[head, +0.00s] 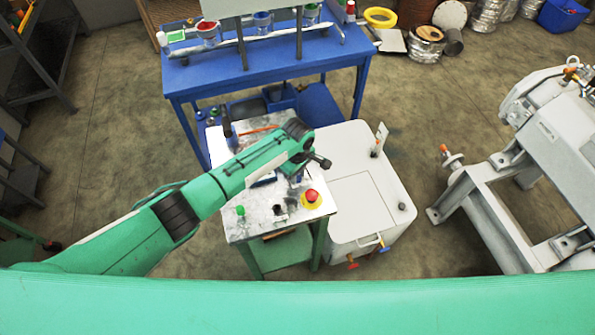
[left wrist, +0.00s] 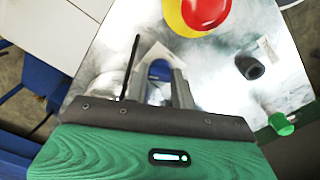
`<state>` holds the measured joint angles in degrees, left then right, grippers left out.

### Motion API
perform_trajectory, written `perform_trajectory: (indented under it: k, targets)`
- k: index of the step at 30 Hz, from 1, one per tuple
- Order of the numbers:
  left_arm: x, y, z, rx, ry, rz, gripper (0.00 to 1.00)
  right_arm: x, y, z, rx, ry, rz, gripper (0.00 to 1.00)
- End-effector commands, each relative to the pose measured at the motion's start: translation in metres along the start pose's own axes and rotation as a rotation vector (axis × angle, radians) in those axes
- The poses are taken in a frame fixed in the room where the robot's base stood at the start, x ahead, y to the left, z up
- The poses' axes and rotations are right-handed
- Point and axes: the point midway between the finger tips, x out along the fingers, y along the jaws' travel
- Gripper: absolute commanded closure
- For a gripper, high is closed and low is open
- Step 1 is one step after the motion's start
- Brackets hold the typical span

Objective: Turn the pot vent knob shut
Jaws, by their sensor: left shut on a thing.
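My left gripper (head: 296,172) reaches down to the metal-topped stand (head: 245,226), above the red button on its yellow base (head: 312,197). In the left wrist view the grey fingers (left wrist: 158,48) come together at their tips just beside that red button (left wrist: 205,10). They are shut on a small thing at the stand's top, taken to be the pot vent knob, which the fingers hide. A blue patch shows between the fingers; I cannot tell what it belongs to. A thin dark rod (left wrist: 131,65) stands beside them. My right gripper is not in view.
A black knob (head: 279,209) and a green knob (head: 240,210) stand on the same top. A white cabinet (head: 362,203) with red and blue valve handles adjoins it on the right. A blue table (head: 190,82) stands behind; grey machinery (head: 570,130) is at far right.

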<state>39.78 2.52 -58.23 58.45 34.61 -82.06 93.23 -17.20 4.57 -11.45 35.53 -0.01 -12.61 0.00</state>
Motion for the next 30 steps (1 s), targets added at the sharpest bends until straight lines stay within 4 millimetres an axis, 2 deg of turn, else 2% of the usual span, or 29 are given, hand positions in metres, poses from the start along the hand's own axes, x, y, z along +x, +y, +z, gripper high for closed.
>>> perform_trajectory:
  k: [10,11,13,14,23,26,30]
  targets:
    - [-0.001,0.000,-0.002,-0.003,0.003,0.001,0.97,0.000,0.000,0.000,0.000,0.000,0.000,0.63]
    - [-0.001,0.000,-0.002,-0.003,0.003,0.001,0.69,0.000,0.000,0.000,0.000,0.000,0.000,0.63]
    - [-0.001,0.000,-0.001,-0.002,0.003,0.001,0.55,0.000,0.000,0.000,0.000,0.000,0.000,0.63]
    - [-0.001,0.000,-0.001,-0.002,0.002,0.001,0.53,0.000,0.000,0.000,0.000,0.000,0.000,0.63]
    - [-0.003,0.000,-0.001,-0.002,0.001,0.001,0.53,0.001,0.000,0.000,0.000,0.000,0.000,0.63]
    - [-0.011,0.001,-0.001,-0.002,0.000,0.003,0.53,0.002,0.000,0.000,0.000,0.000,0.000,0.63]
    - [-0.034,0.001,-0.001,-0.002,0.001,0.005,0.53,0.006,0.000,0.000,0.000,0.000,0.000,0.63]
